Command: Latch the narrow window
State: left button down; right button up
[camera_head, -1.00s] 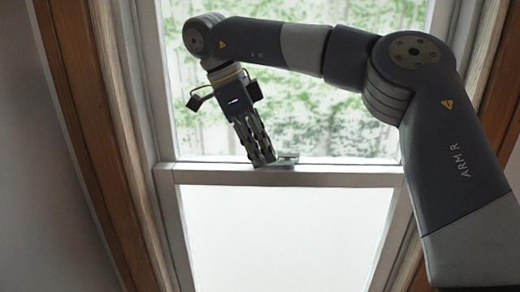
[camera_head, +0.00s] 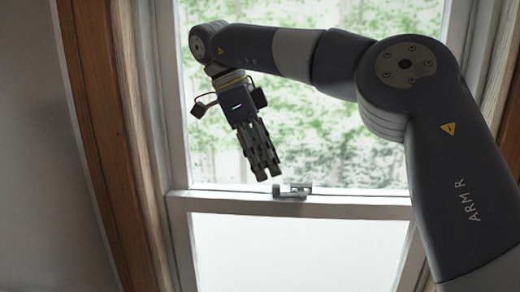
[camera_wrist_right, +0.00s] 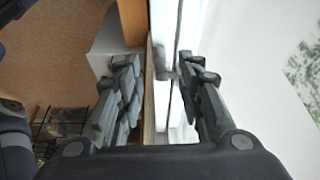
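The narrow window (camera_head: 370,206) stands ahead, with a clear upper pane and a whitish lower pane. A small grey latch (camera_head: 294,191) sits on its middle rail. The latch's lever appears to lie along the rail, pointing left; whether it is engaged I cannot tell. My right gripper (camera_head: 267,173) hangs just above and left of the latch, apart from it. In the right wrist view its two fingers (camera_wrist_right: 168,72) are spread with nothing held between them. A small blurred grey piece on the white frame, probably the latch (camera_wrist_right: 163,64), shows between the fingertips. My left gripper is out of view.
Wooden trim (camera_head: 95,130) borders the window on the left, beside a plain grey wall (camera_head: 40,160). In the right wrist view a dark wire rack (camera_wrist_right: 62,122) with colourful items stands at lower left. Space around the gripper is free.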

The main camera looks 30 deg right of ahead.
jog(key=shift+v, duration=1.35)
jog(key=shift+f, duration=0.1)
